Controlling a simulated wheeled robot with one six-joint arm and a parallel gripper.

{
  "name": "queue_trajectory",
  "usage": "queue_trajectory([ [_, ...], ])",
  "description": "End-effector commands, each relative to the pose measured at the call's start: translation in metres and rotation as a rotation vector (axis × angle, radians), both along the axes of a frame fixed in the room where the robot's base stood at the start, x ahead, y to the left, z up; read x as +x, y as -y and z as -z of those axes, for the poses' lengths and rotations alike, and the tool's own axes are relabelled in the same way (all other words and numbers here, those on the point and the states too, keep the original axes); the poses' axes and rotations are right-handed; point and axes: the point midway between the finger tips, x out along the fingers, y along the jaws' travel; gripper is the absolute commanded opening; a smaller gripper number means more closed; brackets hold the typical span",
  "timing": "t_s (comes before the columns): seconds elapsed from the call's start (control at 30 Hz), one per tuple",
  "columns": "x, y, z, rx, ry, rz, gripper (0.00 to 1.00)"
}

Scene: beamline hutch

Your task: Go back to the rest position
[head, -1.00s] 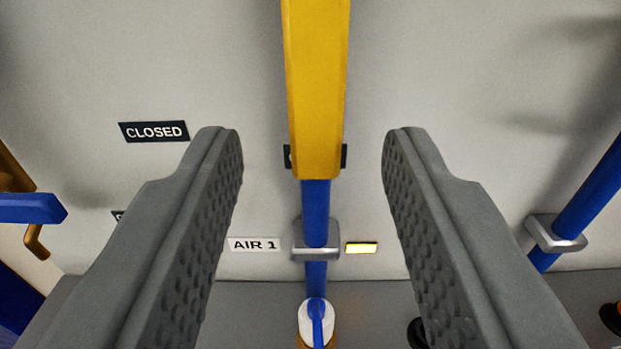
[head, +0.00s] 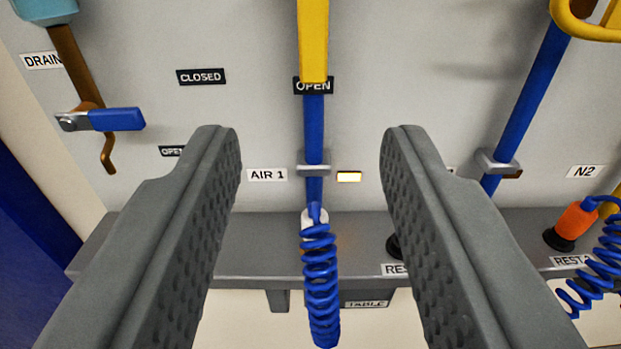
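My gripper (head: 308,135) is open and empty, its two grey padded fingers wide apart in the foreground. Between the fingers, beyond them, the yellow lever handle (head: 313,40) hangs straight down along the blue AIR 1 pipe (head: 313,125), in front of an OPEN label (head: 299,87). Nothing touches the fingers. No marker of a rest position for the arm shows.
A blue-handled drain valve (head: 117,119) is at left. A blue N2 pipe (head: 530,95) with a yellow handle (head: 585,28) is at right. Below runs a grey shelf (head: 260,245); coiled blue hoses (head: 320,275) hang there, and an orange-and-black fitting (head: 573,225) stands at right.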

Motion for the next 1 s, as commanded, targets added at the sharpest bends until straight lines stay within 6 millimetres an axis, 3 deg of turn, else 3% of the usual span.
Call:
queue_trajectory([
  [0.23, 0.001, 0.001, 0.0, -0.001, -0.002, 0.001, 0.4],
  [0.37, 0.008, 0.019, 0.003, -0.015, -0.037, 0.013, 0.4],
  [0.67, 0.037, 0.134, 0.028, -0.091, -0.278, 0.037, 0.4],
  [1.0, 0.028, 0.25, 0.054, -0.098, -0.473, -0.033, 0.4],
])
